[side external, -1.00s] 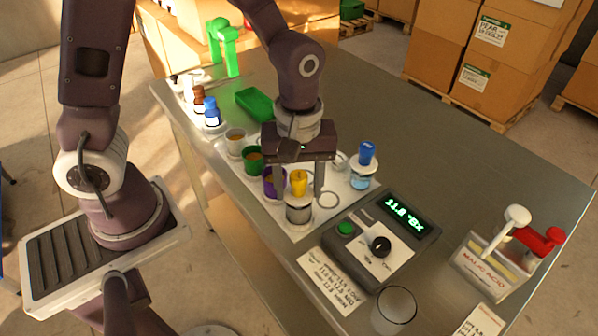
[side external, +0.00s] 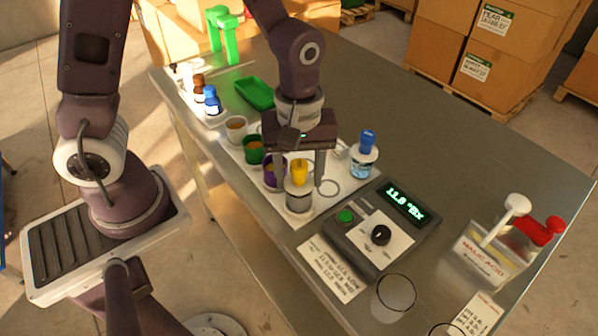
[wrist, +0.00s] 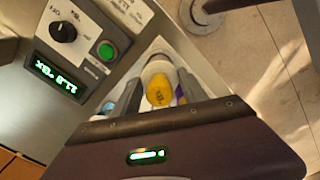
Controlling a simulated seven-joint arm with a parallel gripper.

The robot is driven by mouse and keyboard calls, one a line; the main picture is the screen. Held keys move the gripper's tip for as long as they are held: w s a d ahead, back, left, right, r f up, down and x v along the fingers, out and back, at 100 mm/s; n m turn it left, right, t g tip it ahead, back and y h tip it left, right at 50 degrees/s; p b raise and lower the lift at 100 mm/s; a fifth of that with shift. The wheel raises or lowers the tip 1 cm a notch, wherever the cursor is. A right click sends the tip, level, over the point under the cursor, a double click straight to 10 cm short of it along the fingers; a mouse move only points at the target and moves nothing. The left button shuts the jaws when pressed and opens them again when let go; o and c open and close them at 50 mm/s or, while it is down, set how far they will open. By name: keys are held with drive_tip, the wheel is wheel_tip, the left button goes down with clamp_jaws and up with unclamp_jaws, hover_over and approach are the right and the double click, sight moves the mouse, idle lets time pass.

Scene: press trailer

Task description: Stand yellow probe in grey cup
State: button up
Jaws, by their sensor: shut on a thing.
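The yellow probe (side external: 299,172) is upright over the grey cup (side external: 298,202) on the white mat, its lower end hidden by the cup. How deep it sits in the cup I cannot tell. My gripper (side external: 299,180) points down with one finger on each side of the probe, shut on its yellow head. In the wrist view the yellow head (wrist: 159,91) lies between the two fingers (wrist: 158,95), with the pale cup beyond it.
A purple cup (side external: 270,181) stands close to the left, then a green cup (side external: 253,150) and a white cup (side external: 236,129). A blue-topped probe in a jar (side external: 363,160) stands at right. The meter (side external: 362,250) is close at front right; a clear glass (side external: 394,297) stands near the front edge.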

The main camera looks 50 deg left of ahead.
drive_tip(key=shift+f, duration=0.65)
clamp_jaws()
drive_tip(key=o, duration=1.3)
unclamp_jaws()
drive_tip(key=shift+r, duration=5.55)
wheel_tip(320, 180, up, 9)
